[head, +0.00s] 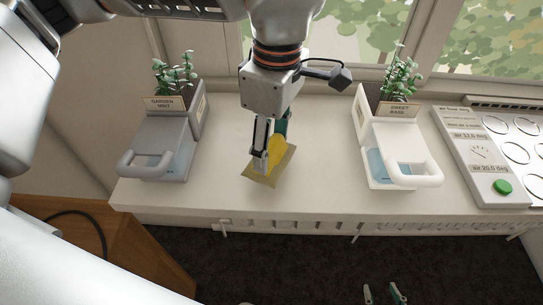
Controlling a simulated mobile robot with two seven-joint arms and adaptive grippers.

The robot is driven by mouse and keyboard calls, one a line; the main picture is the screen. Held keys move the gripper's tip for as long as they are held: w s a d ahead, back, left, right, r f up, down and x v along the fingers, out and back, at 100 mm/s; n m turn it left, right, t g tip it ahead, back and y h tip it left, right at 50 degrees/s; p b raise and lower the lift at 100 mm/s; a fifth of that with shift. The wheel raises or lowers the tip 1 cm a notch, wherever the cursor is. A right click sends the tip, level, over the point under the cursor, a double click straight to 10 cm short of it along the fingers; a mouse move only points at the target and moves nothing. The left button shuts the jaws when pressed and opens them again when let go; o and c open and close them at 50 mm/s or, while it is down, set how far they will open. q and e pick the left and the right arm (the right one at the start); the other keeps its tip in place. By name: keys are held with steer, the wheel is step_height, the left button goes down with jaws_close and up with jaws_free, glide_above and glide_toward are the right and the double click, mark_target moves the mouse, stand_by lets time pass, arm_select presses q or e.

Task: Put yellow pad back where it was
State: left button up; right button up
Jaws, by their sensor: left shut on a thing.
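The yellow pad (277,148), a rounded yellow piece, is held on edge between the fingers of my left gripper (269,160). The gripper points down and is shut on the pad, and its fingers hide part of it. Directly below is a flat olive-tan square (262,174) on the white counter. I cannot tell whether the pad touches this square or hangs just above it. My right gripper (384,294) shows only its fingertips at the bottom edge, over the dark floor. They are apart, with nothing seen between them.
Further right are a panel with a green button (503,187) and round hob rings (515,153). The counter (322,166) between the planters is mostly clear.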

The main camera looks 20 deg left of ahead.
mark_target(271, 158)
arm_select(q)
step_height(271, 158, down, 4)
steer(key=o, duration=0.9)
steer(key=shift+o, duration=0.2)
steer(key=shift+r, duration=0.15)
steer(key=r, duration=0.6)
steer(key=r+p, duration=0.1)
steer(key=r, duration=0.5)
steer(key=shift+d, duration=0.2)
steer(key=shift+f, duration=0.1)
